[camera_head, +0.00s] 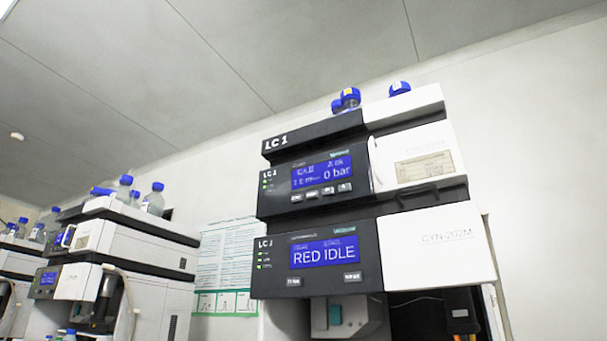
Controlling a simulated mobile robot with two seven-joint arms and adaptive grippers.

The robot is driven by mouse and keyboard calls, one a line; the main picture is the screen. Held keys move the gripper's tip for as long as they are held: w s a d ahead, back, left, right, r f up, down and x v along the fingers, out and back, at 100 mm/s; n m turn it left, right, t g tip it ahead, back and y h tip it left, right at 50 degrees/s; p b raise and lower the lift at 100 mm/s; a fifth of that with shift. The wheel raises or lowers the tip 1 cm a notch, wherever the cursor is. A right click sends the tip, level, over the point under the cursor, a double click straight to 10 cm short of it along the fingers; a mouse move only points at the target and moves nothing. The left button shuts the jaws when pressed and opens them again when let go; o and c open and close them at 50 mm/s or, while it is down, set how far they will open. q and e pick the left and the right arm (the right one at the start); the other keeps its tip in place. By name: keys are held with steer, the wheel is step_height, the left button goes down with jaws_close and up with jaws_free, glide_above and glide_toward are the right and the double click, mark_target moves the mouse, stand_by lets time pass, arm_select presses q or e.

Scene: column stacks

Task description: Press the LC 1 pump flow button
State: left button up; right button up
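The LC 1 stack stands right of centre, seen from below. Its upper module, the pump (283,173), has a black front and a blue display (322,173) reading "0 bar" at its right end. A row of several small grey buttons (327,191) sits under that display; their labels are too small to read, so I cannot tell which is flow. The lower LC 1 module (272,275) has a blue display (324,252) reading "RED IDLE", with two small buttons below. Neither gripper is in view, and nothing covers the pump front.
Blue-capped bottles (347,99) stand on top of the LC 1 stack. Another similar stack (125,247) with bottles stands to the left, and part of a further one shows at the left edge. A paper chart (227,255) hangs on the wall between. The space before the panels looks clear.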

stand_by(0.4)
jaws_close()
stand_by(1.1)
